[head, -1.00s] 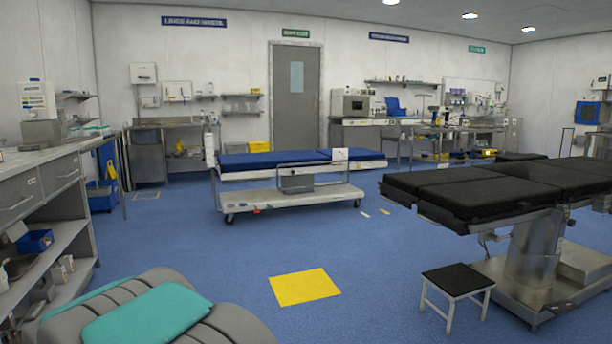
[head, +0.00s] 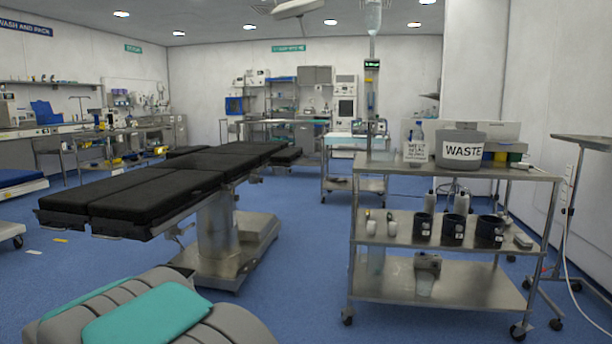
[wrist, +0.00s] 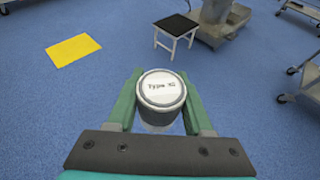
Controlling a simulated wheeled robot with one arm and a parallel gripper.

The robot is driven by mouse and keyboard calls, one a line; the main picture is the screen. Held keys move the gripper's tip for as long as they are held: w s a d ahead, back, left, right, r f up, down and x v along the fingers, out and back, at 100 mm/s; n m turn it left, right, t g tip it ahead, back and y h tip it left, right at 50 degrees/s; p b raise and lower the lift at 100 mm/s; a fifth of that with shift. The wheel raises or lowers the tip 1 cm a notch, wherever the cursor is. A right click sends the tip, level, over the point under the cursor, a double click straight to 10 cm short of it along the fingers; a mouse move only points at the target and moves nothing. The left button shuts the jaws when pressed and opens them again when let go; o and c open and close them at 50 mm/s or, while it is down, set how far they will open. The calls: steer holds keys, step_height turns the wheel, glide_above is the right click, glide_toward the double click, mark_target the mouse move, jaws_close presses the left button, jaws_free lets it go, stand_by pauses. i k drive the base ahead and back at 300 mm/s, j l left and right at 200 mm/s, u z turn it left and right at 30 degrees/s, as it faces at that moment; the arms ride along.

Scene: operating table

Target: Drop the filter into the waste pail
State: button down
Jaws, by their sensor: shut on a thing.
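My gripper (wrist: 160,104) shows in the wrist view, its green fingers shut on the filter (wrist: 162,88). The filter is a short cylinder with a white top lettered "Type" and a dark side, held upright above the blue floor. In the head view the gripper and filter are out of sight. The waste pail (head: 462,151) is grey with a white "WASTE" label. It stands on the top shelf of a steel cart (head: 390,175) at the right, well away from my arm.
Dark mugs (head: 452,230) stand on the cart's middle shelf. A black operating table (head: 170,190) is at the left. Blue floor (head: 300,270) lies clear between table and cart. A stool (wrist: 176,28) shows in the wrist view.

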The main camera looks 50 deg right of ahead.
mark_target(469, 170)
steer(key=k+l+z, duration=0.1)
steer(key=l+z, duration=0.6)
steer(key=z, duration=0.15)
steer(key=l+z, duration=0.9)
steer(key=i+j, duration=0.05)
steer(key=j, duration=0.05)
